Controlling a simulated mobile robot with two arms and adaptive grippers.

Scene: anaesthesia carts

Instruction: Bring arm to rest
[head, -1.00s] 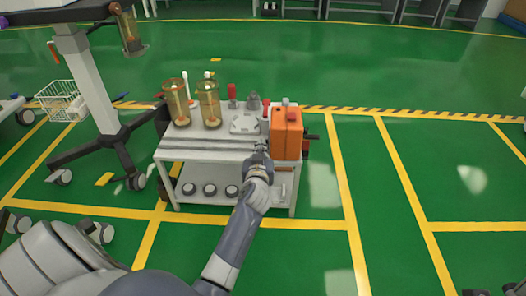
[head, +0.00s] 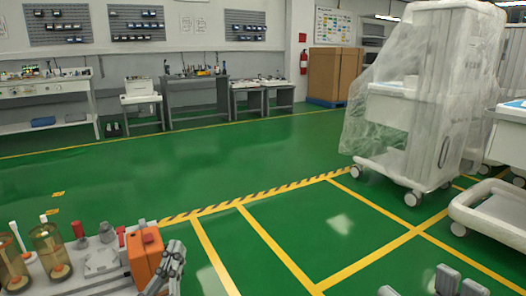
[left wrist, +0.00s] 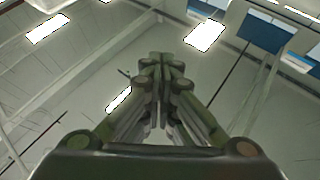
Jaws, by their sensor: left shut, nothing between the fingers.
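My left gripper (head: 177,250) is raised in the lower left of the head view, just right of the orange box (head: 146,256) on the cart (head: 80,281). In the left wrist view its fingers (left wrist: 161,65) are together with nothing between them, pointing up at the ceiling. Grey blocky parts (head: 447,280) at the bottom right edge of the head view look like the tips of my right gripper. Most of it is cut off, so its opening cannot be told.
The cart carries amber canisters (head: 50,248) and small fittings. A plastic-wrapped white cart (head: 405,110) stands at the right, beside another pale cart (head: 492,215). Workbenches (head: 195,98) line the back wall. The green floor between is clear.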

